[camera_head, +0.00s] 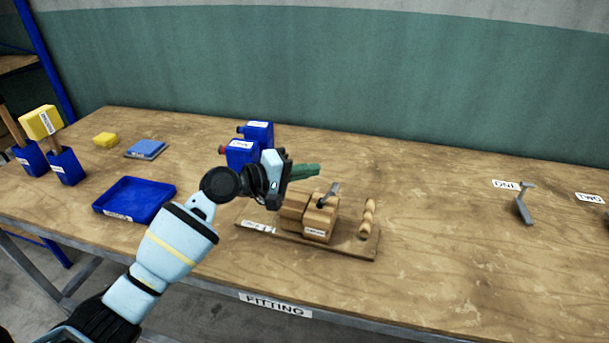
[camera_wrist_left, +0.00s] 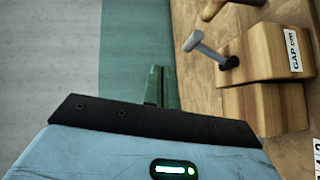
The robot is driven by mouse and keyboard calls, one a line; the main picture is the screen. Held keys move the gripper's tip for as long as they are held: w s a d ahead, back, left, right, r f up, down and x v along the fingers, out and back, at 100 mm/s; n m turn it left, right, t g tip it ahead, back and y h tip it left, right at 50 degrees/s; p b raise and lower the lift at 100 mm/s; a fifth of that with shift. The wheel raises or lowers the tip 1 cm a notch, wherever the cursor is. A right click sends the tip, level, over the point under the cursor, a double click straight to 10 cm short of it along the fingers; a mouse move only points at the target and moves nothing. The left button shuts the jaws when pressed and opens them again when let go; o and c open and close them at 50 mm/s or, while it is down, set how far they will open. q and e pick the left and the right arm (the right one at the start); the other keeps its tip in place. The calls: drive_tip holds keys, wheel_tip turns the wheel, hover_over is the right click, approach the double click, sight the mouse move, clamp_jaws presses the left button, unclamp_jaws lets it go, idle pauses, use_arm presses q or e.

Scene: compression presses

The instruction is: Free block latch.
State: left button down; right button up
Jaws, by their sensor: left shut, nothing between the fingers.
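The wooden block press (camera_head: 310,218) stands on a wooden base board (camera_head: 340,245) near the middle of the bench. A grey metal lever (camera_head: 331,192) rises from the top of its block; it also shows in the left wrist view (camera_wrist_left: 208,50). I cannot tell whether this lever is the latch. My left gripper (camera_head: 306,171) has green fingers, shut and empty, held above and behind the block. In the left wrist view the fingertips (camera_wrist_left: 160,82) are left of the lever and apart from it. My right gripper is not in view.
A turned wooden handle (camera_head: 367,217) stands at the board's right end. Blue containers (camera_head: 240,152) stand behind my left gripper. A blue tray (camera_head: 134,199) lies to the left.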

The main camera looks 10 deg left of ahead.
use_arm(q)
drive_tip(key=s+a+r, duration=0.5)
drive_tip(key=s+a, duration=0.1)
drive_tip(key=shift+s, duration=0.3)
drive_tip(key=shift+a+r, duration=0.1)
drive_tip(key=s+d+f+m+g+y, duration=0.1)
drive_tip(key=s+f+m+g+y, duration=0.15)
drive_tip(key=s+f, duration=0.75)
drive_tip(key=s+d+f+m+g+y, duration=0.25)
drive_tip(key=s+f, duration=0.55)
drive_tip(key=f, duration=0.5)
drive_tip(key=s+a+f+m+g+y, duration=0.1)
drive_tip(key=s+a+f+y, duration=0.15)
drive_tip(key=s, duration=0.65)
drive_tip(key=s+a+f+m+g+y, duration=0.1)
drive_tip(key=s+a+f+g+y, duration=0.15)
drive_tip(key=s, duration=0.55)
drive_tip(key=s+a+f+m+g+y, duration=0.15)
drive_tip(key=s+a, duration=0.25)
drive_tip(key=s, duration=0.5)
drive_tip(key=w+d+f+t+h+p, duration=0.1)
drive_tip(key=w+d+f+t, duration=0.2)
drive_tip(key=w+f+t, duration=0.3)
wheel_tip(320, 180, down, 4)
drive_tip(key=shift+w+d+t, duration=0.15)
drive_tip(key=shift+w+t, duration=0.1)
drive_tip(key=shift+t, duration=0.95)
